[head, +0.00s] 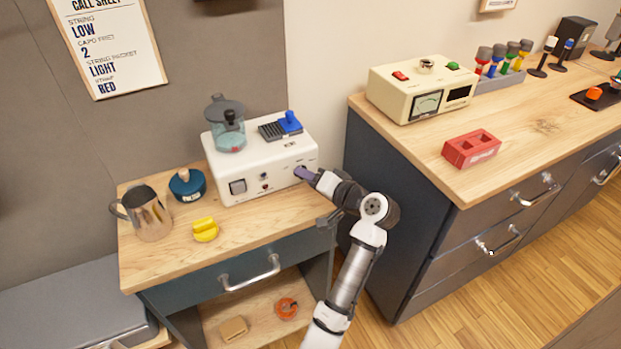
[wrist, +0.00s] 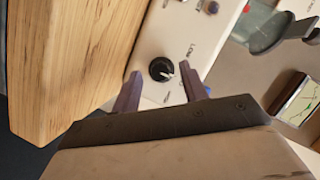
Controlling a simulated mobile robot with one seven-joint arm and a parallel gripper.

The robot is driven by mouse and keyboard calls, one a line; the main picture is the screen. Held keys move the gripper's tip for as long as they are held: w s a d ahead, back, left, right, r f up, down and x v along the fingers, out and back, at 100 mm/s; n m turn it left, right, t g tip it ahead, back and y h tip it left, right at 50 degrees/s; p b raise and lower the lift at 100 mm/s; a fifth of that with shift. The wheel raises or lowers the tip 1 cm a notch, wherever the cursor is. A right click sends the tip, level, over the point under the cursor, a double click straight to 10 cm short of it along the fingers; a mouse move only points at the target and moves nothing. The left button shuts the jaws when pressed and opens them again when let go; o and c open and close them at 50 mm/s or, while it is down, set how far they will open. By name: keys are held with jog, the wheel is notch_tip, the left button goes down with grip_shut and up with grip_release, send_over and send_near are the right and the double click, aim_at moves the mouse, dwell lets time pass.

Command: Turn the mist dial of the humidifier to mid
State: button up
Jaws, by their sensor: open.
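The humidifier is a white box (head: 262,172) with a clear tank under a grey lid (head: 228,125). It stands on the small wooden-topped cabinet. Its mist dial (wrist: 161,69) is a round black knob with a white pointer on the white front panel (wrist: 215,35). The pointer is toward the lower right in the wrist view. The word LOW reads at the upper right of the dial; other marks are too small or hidden. My gripper (wrist: 160,71) is open, with one finger on each side of the dial. In the head view, my gripper (head: 303,173) is at the panel's right end and hides the dial.
A metal pitcher (head: 150,213), a blue pot (head: 187,185) and a yellow object (head: 205,230) stand left of the humidifier. A blue-topped piece (head: 290,122) is on top of it. The right counter holds a cream metered box (head: 420,87) and a red block (head: 471,149).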

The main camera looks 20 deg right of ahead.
jog(key=b+v, duration=0.2)
jog(key=v, duration=1.2)
jog(key=shift+b, duration=0.3)
